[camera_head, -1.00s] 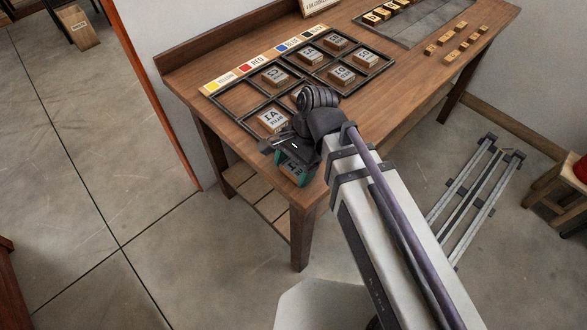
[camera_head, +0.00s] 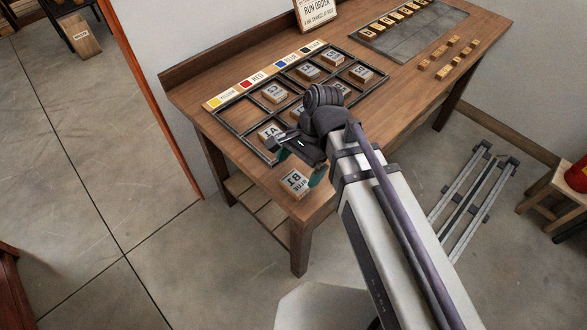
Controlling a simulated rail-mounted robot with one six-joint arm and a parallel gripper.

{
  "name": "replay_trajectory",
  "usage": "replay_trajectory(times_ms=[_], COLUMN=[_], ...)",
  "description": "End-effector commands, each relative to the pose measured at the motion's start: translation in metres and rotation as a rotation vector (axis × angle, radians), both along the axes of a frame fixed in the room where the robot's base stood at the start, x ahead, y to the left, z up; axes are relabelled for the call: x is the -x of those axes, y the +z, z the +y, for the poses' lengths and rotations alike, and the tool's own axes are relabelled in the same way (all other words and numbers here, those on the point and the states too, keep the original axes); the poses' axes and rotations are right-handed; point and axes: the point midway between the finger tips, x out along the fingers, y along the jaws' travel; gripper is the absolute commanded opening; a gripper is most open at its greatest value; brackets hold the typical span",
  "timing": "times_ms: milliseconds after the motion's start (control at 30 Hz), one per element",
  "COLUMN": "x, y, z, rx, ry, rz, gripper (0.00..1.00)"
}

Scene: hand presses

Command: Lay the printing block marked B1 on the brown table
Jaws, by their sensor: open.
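The printing block marked B1 (camera_head: 296,183) has a pale top with upside-down dark lettering. It lies flat on the brown table (camera_head: 240,162) near its front corner, in front of the black sorting frame. My gripper (camera_head: 297,166) is open just behind and above the block, with one dark finger at the left and a teal fingertip close to the block's right side. I cannot tell whether that fingertip touches the block. My wrist hides part of the frame and the tabletop behind it.
The black frame (camera_head: 236,133) holds several other blocks, among them the one marked A1 (camera_head: 270,132). A colour strip (camera_head: 262,75) runs behind it. A grey tray (camera_head: 420,38) and several small wooden blocks (camera_head: 447,57) stand at the table's right. The table's front edge is close to B1.

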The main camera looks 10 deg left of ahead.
Motion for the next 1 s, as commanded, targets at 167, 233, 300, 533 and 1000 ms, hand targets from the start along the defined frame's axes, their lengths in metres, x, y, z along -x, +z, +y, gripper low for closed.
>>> replay_trajectory(times_ms=[167, 233, 300, 533, 1000], x=[-0.015, -0.018, -0.020, -0.020, -0.039], y=[0.055, 0.061, 0.063, 0.059, 0.046], z=[-0.010, -0.012, -0.014, -0.017, -0.235], rx=[0.000, 0.000, 0.000, -0.001, 0.129], ry=[-0.001, 0.000, 0.001, 0.005, 0.624], rz=[0.000, 0.000, 0.000, -0.006, -0.379], gripper=[1.00, 1.00, 1.00, 1.00, 1.00])
